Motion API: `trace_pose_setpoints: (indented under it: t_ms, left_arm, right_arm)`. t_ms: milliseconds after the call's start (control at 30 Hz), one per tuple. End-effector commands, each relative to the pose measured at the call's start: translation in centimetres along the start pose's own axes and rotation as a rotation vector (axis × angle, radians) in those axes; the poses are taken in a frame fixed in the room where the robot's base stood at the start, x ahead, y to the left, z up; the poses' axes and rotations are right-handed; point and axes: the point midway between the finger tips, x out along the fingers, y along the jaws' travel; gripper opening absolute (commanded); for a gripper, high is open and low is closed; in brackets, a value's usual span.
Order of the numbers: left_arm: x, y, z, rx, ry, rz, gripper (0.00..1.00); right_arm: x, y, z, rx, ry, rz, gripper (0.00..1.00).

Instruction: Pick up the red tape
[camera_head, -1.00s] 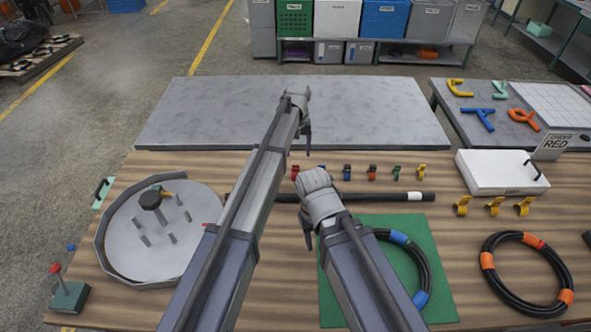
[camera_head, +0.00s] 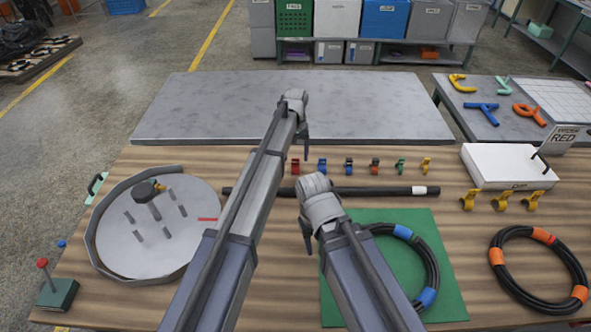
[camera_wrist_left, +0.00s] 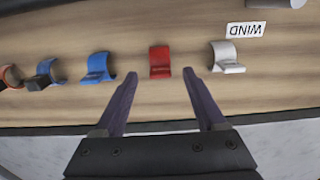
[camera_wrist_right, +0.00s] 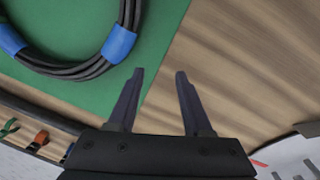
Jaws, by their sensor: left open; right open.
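My right gripper (camera_head: 308,248) is open and empty over the green mat's edge; the right gripper (camera_wrist_right: 158,74) shows this too. My left arm hides part of the row's left side.
A blue piece (camera_wrist_left: 98,67) and a white piece (camera_wrist_left: 227,57) flank the red tape. A black rod (camera_head: 375,190) lies in front of the row. A blue-banded hose coil rests on the green mat (camera_head: 345,305). A round tray (camera_head: 110,240) stands left.

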Motion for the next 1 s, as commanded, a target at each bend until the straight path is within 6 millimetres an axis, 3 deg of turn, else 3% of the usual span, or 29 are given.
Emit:
trace_pose_setpoints:
  t_ms: [33, 133, 433, 1000]
  left_arm:
    - [1.4, -0.1, 0.0, 0.0, 0.0, 0.0, 0.72]
    - [2.3, 0.0, 0.0, 0.0, 0.0, 0.0, 0.72]
    - [2.3, 0.0, 0.0, 0.0, 0.0, 0.0, 0.72]
    - [2.3, 0.0, 0.0, 0.0, 0.0, 0.0, 0.1]
  right_arm:
    - [1.4, -0.1, -0.1, 0.0, 0.0, 0.0, 0.5]
    - [2.3, -0.2, -0.1, 0.0, 0.0, 0.0, 0.5]
    - [2.3, -0.2, -0.1, 0.0, 0.0, 0.0, 0.5]
    - [2.3, -0.2, -0.1, 0.0, 0.0, 0.0, 0.5]
